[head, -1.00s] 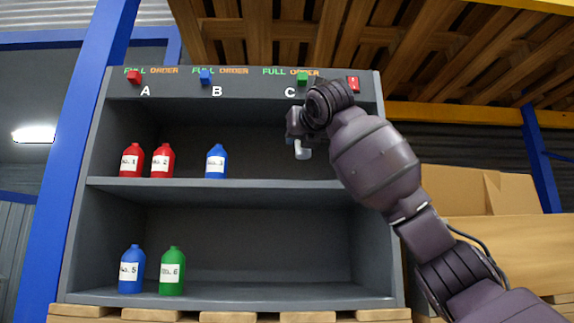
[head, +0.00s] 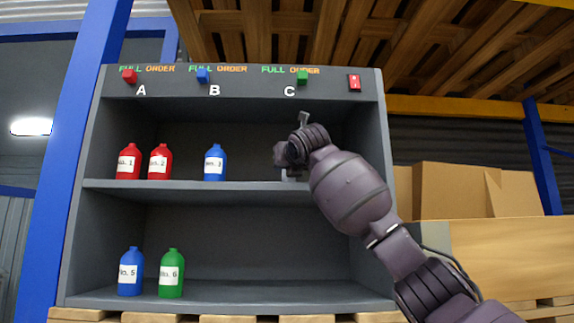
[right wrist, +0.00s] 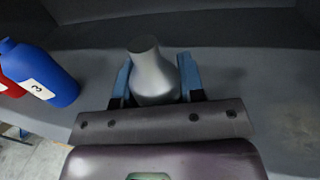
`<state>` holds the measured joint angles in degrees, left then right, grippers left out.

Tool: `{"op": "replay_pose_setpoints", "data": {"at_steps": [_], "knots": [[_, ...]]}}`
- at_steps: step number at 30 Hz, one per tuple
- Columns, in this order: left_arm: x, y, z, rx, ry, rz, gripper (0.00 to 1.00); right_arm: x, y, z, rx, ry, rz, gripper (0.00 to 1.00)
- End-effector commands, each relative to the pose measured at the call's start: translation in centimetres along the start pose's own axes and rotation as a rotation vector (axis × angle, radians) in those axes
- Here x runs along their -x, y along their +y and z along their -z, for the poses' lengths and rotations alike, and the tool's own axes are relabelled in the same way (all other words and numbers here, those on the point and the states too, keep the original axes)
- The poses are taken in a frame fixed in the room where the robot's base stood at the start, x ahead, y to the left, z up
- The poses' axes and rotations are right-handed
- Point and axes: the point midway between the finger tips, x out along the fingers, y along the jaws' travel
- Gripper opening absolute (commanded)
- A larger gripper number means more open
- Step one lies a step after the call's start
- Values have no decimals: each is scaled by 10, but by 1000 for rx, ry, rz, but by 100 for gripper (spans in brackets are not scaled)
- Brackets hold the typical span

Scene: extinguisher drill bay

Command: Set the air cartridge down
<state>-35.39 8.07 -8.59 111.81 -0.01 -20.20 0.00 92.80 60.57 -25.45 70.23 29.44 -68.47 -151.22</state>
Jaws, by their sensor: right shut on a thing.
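The air cartridge (right wrist: 152,76) is a plain grey, bottle-shaped thing with a narrow neck. In the right wrist view it sits between the two blue fingers of my right gripper (right wrist: 155,82), which is shut on it. In the head view my right gripper (head: 290,168) is at the right part of the upper shelf (head: 245,187), under letter C. My wrist hides most of the cartridge there. It is low over the shelf or on it; I cannot tell whether its base touches. My left gripper is not in view.
Two red bottles (head: 128,163) (head: 160,163) and a blue bottle (head: 215,164) stand on the upper shelf to the left. A blue bottle (head: 130,272) and a green bottle (head: 171,274) stand on the lower shelf. The shelf between the upper blue bottle and my gripper is clear.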

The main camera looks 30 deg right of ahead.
Motion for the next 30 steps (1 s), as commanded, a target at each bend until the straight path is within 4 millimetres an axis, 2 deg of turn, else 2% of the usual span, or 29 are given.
{"op": "replay_pose_setpoints", "data": {"at_steps": [14, 15, 19, 20, 30], "knots": [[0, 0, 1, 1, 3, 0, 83, 1, 0, 6, 0, -2, 0, 7], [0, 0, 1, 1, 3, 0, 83, 0, 0, 7, 0, -1, 1, 39], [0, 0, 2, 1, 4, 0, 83, 0, 0, 6, 0, -1, 0, 59], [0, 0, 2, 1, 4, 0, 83, 0, 0, 6, 0, -1, 0, 62], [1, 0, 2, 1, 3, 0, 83, 1, 0, 2, -2, -1, 0, 62]]}}
